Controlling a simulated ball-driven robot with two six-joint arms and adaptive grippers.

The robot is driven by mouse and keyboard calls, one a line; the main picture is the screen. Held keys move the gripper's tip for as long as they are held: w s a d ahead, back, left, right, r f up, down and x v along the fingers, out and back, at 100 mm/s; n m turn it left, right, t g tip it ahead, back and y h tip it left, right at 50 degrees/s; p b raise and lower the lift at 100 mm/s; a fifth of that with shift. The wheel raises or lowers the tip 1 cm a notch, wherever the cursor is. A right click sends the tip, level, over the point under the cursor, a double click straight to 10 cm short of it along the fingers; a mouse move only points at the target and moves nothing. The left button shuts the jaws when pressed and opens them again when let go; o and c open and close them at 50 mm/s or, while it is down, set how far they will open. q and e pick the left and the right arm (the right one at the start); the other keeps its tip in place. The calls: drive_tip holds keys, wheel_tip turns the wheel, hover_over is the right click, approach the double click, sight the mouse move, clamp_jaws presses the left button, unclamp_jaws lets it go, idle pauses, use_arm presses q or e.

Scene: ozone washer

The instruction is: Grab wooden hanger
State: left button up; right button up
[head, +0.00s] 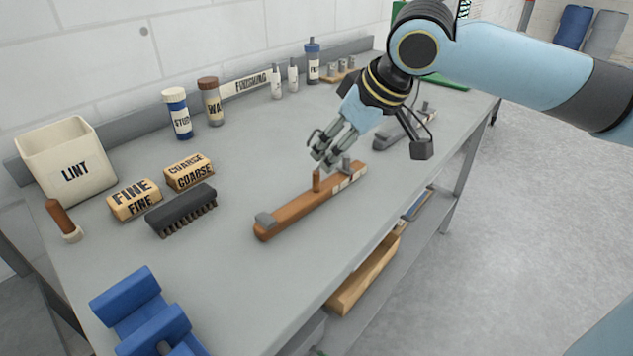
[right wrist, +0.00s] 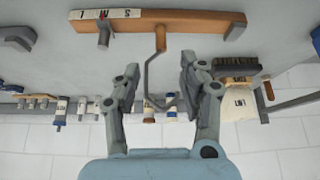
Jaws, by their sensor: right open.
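The wooden hanger (head: 295,212) is a brown bar with a short upright wooden peg, grey end pieces and a pale size label. It lies on the grey table (head: 235,262). In the right wrist view the hanger (right wrist: 203,26) runs across the top, and a grey wire hook (right wrist: 149,80) extends from its peg between the fingers. My right gripper (head: 324,152) is open above the bar, near its labelled end; its fingers (right wrist: 160,68) stand on either side of the hook, apart from it. The hook's end is hard to make out in the head view. My left gripper is not in view.
A black brush (head: 181,210), FINE block (head: 134,200), COARSE block (head: 189,173) and LINT bin (head: 72,165) stand left. Blue supports (head: 135,308) are at the front left. A grey tool (head: 390,133) lies behind the gripper. Bottles line the back. Table around the hanger is clear.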

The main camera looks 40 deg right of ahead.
sight(319, 171)
drive_tip(key=x, duration=0.8)
drive_tip(key=shift+w+f+b, duration=0.2)
drive_tip(key=shift+f+b, duration=0.15)
clamp_jaws()
